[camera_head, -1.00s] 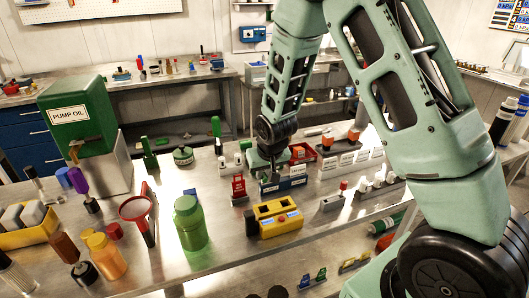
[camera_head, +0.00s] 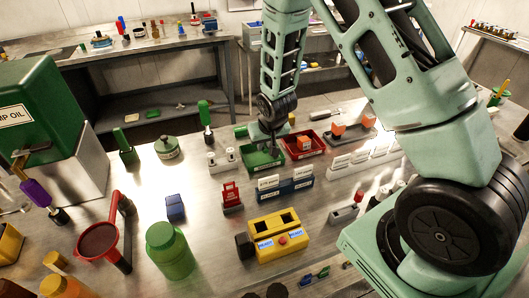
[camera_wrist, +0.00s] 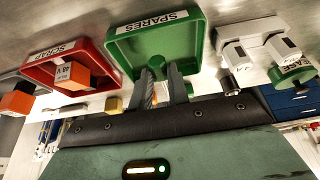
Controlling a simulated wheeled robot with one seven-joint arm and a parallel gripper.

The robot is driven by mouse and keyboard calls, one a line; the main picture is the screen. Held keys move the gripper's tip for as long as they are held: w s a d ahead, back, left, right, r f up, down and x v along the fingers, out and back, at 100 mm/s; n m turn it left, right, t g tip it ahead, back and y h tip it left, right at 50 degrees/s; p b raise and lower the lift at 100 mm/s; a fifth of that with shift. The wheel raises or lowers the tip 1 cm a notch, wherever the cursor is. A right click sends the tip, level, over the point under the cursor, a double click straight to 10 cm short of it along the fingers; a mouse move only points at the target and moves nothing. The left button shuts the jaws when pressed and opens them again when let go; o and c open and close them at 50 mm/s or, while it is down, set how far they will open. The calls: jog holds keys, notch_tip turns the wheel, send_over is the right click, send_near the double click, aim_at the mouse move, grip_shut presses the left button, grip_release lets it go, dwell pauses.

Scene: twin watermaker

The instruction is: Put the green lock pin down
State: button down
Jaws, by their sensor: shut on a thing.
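My gripper (camera_head: 270,148) is low over the green tray (camera_head: 260,172) at the middle of the bench. In the wrist view the tray, labelled SPARES (camera_wrist: 152,20), lies around and beyond the fingertips. My gripper (camera_wrist: 164,80) is shut on the green lock pin (camera_wrist: 157,62), whose round green head shows at the fingertips against the tray's green floor. The rest of the pin is hidden by the fingers. I cannot tell whether the pin touches the tray floor.
A red SCRAP tray (camera_wrist: 86,54) with an orange block is beside the green tray. White-topped blocks (camera_wrist: 250,48) stand on the other side. A blue card box (camera_head: 285,190), a red tag stand (camera_head: 231,197) and a yellow box (camera_head: 279,238) stand nearer on the bench.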

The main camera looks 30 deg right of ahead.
jog(key=shift+f+p, duration=0.55)
jog(key=shift+f, duration=1.9)
jog(key=c, duration=1.3)
grip_release()
jog(key=shift+c, duration=0.2)
jog(key=b+v, duration=0.2)
jog(key=v, duration=1)
jog(key=s+a+r+n+g+y, duration=0.15)
jog(key=s+a+r+n, duration=0.3)
jog(key=s+a, duration=0.45)
jog(key=s+a+r+n+g+y, duration=0.1)
jog(key=s+a+r+n+g, duration=0.15)
jog(key=s+a+r, duration=0.5)
jog(key=s+a+n+h, duration=0.1)
jog(key=s+a+n, duration=0.2)
jog(key=s, duration=0.6)
jog(key=shift+s+r+g, duration=0.3)
jog(key=shift+r, duration=0.2)
